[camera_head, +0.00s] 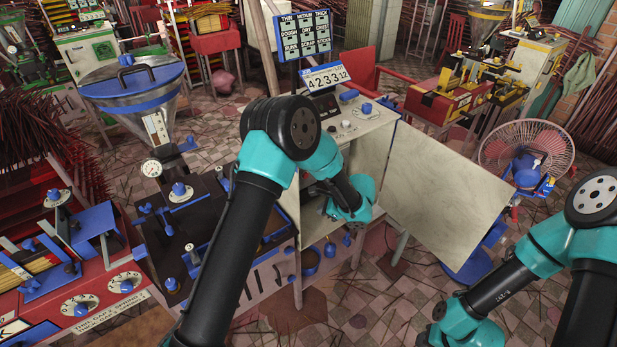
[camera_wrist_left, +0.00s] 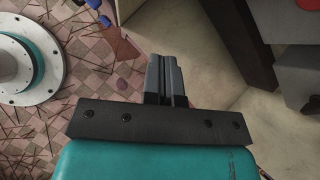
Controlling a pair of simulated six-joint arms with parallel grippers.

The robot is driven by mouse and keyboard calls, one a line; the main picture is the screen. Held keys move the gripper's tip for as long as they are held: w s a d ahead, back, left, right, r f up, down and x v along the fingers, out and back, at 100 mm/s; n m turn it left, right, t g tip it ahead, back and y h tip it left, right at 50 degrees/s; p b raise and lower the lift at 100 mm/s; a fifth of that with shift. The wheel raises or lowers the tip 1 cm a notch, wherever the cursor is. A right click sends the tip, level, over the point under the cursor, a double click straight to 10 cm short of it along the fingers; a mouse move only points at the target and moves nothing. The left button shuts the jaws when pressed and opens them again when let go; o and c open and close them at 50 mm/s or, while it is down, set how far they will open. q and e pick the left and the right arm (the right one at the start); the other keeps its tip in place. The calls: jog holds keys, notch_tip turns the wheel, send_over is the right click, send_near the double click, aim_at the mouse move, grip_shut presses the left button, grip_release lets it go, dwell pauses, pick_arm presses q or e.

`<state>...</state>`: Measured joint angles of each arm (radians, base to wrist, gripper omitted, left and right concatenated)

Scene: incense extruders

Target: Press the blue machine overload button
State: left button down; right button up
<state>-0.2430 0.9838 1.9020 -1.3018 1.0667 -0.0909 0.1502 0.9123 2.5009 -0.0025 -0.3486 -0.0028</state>
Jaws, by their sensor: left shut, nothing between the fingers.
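The blue machine (camera_head: 134,80) stands at the left, with a blue-rimmed hopper, a gauge and blue knobs on a dark top. I cannot pick out which part is its overload button. A pale cabinet (camera_head: 372,150) with its door (camera_head: 445,190) swung open stands to the right of it. My left arm reaches over to the cabinet's open front, and its wrist hides much of the inside. In the left wrist view my left gripper (camera_wrist_left: 164,60) has its fingers together and empty, beside pale panels. My right arm is at the lower right; its gripper is out of view.
A fan (camera_head: 526,155) stands right of the open door. A red machine (camera_head: 85,290) with dials is at the lower left. A sign board (camera_head: 302,35) and number display (camera_head: 325,77) rise behind the cabinet. Tiled floor with scattered sticks lies between.

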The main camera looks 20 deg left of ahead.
pick_arm(q)
jog(key=shift+m+t+y, duration=0.4)
jog(key=shift+t+y, duration=0.4)
jog(key=w+r, duration=0.1)
jog(key=w+d+r, duration=0.1)
jog(key=w+r, duration=0.1)
jog(key=shift+w+d+r, duration=0.15)
jog(key=shift+d+r, duration=0.15)
jog(key=w+a, duration=0.5)
jog(key=a, duration=0.2)
jog(key=shift+w+a, duration=0.55)
jog(key=shift+a, duration=0.3)
dwell(2.5)
jog(key=shift+d, duration=0.1)
jog(key=shift+s+d, duration=0.5)
jog(key=shift+d, duration=0.15)
jog(key=shift+s+d, duration=0.1)
jog(key=shift+d, duration=0.05)
jog(key=shift+s+d, duration=0.7)
jog(key=shift+d, duration=0.25)
jog(key=shift+s+d, duration=0.7)
jog(key=shift+d, duration=0.25)
